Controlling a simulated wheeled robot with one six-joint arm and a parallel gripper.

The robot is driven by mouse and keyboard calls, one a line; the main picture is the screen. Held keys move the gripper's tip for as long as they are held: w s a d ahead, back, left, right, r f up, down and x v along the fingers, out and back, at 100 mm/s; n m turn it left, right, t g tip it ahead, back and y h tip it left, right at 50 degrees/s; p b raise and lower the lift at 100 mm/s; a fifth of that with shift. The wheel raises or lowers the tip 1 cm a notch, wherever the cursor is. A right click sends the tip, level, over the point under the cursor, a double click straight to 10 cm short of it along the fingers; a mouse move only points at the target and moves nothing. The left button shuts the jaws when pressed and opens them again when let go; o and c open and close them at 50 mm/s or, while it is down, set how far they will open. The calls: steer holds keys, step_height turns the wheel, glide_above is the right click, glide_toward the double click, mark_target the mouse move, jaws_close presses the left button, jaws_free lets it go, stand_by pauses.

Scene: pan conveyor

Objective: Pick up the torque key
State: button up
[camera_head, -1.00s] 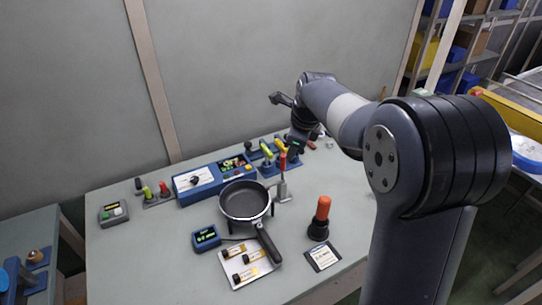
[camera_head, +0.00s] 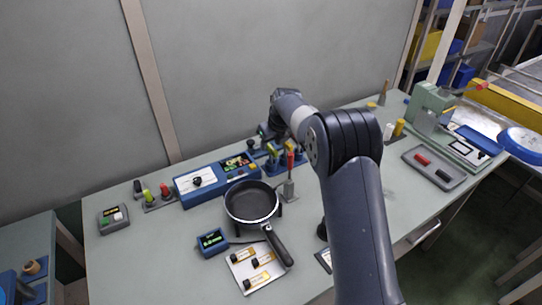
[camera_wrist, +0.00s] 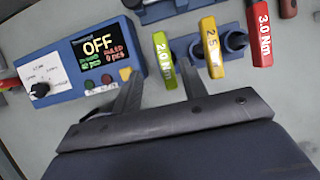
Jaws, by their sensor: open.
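Three labelled torque keys show in the wrist view: a green 2.0 Nm key (camera_wrist: 164,60), a yellow 2.5 Nm key (camera_wrist: 212,48) and a red 3.0 Nm key (camera_wrist: 260,35). A blue rack (camera_wrist: 182,6) shows behind them, and the yellow key is beside a blue post (camera_wrist: 236,41). My gripper (camera_wrist: 158,70) is open, with the green key between its two fingers in the picture. Contact with the key cannot be told. In the head view my gripper (camera_head: 267,134) is small and partly hidden at the back of the table, above the key rack.
A blue control box reading OFF (camera_wrist: 85,65) is just left of the gripper. A black pan (camera_head: 250,203) stands in front of the rack. A tray with labelled parts (camera_head: 243,281) lies nearer. At the right are a green machine (camera_head: 430,105) and a grey tray (camera_head: 434,167).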

mark_target(272, 147)
steer(key=shift+d+p+x, duration=0.15)
steer(key=shift+p+x, duration=0.25)
steer(key=shift+x, duration=0.9)
steer(key=shift+d+p+x, duration=0.2)
steer(key=shift+p+x, duration=0.2)
steer(key=shift+x, duration=0.95)
steer(key=shift+w, duration=0.15)
jaws_close()
